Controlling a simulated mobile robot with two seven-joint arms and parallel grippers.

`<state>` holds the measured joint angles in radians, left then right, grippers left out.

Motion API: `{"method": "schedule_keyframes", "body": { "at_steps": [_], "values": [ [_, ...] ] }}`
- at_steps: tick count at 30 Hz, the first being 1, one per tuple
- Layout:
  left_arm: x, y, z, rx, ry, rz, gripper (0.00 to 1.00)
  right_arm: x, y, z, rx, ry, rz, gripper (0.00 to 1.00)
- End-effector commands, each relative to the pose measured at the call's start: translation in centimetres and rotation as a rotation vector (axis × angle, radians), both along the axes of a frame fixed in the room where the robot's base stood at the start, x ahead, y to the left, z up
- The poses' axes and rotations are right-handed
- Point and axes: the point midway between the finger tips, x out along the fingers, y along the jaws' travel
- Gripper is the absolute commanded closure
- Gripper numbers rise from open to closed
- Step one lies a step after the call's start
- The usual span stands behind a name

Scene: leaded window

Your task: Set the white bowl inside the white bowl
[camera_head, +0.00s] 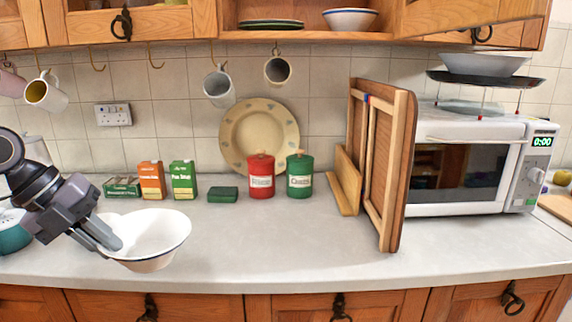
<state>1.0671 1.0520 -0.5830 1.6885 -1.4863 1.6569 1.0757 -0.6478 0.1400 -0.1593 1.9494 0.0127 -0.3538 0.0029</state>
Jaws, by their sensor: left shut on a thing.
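My left gripper (112,242) reaches in from the left and is shut on the near-left side of a white bowl (162,232). This bowl is tilted, with its opening facing up and toward me, low over the left part of the counter. A second white rounded edge shows just behind its left side, so another white bowl seems to overlap it there. I cannot tell whether the two are nested, touching or apart, since the gripper and front bowl hide much of that spot. My right gripper is not in view.
A teal pot (12,232) stands at the far left. Small boxes, a red canister (260,176) and a green canister (300,174) line the back. Wooden boards (392,170) stand before the microwave (468,165). The middle front of the counter (290,240) is clear.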

Motion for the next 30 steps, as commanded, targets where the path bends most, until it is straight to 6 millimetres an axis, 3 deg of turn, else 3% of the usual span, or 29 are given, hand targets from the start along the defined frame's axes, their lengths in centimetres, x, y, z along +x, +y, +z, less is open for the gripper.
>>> {"method": "schedule_keyframes", "body": {
  "at_steps": [18,30],
  "values": [
    [-0.4,-5.5,-4.8,-0.002,-0.001,-1.06,1.0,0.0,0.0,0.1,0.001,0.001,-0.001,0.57],
    [-1.2,-7.7,-7.2,0.005,-0.002,-1.663,1.0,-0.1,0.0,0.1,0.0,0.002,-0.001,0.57]
  ]
}}
